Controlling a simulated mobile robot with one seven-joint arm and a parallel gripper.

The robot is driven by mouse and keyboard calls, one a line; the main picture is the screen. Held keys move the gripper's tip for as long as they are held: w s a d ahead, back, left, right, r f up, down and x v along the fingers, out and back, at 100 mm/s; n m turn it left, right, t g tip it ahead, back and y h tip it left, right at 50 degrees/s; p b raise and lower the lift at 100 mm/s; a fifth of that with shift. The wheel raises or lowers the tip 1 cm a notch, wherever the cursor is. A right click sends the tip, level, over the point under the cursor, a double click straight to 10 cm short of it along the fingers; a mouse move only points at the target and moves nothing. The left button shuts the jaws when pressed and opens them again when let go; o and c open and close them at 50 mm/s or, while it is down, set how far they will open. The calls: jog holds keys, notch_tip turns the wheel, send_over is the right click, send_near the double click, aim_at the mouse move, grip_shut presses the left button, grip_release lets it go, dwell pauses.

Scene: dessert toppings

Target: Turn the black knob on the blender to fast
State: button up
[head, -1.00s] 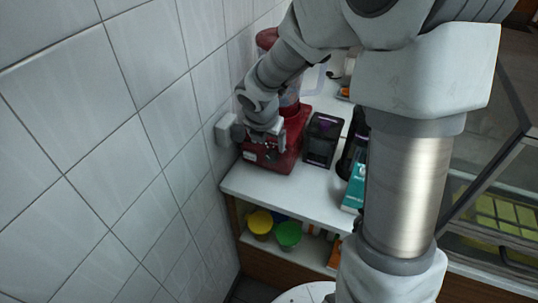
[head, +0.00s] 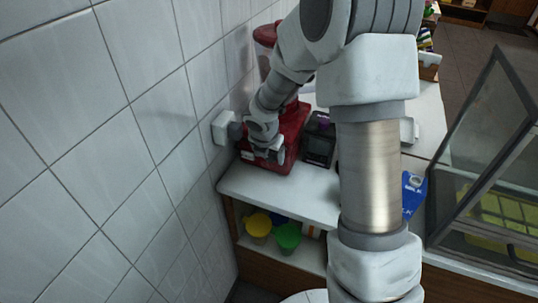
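The red blender (head: 292,132) stands on the white counter against the tiled wall, at the upper middle of the head view. My arm covers much of its jar and part of its base. My gripper (head: 268,158) is at the front face of the blender base. Its fingers are small and mostly hidden by my wrist, so I cannot tell whether they are open or shut. The black knob is hidden behind my gripper, and its setting does not show. I cannot tell whether my gripper touches the knob.
A white wall box (head: 222,128) is just left of my wrist. A dark container (head: 319,142) stands right of the blender. A blue carton (head: 413,193) is on the counter farther right, near a glass display case (head: 490,190). Yellow (head: 258,225) and green (head: 287,237) cups sit on the shelf below.

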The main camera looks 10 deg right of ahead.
grip_shut()
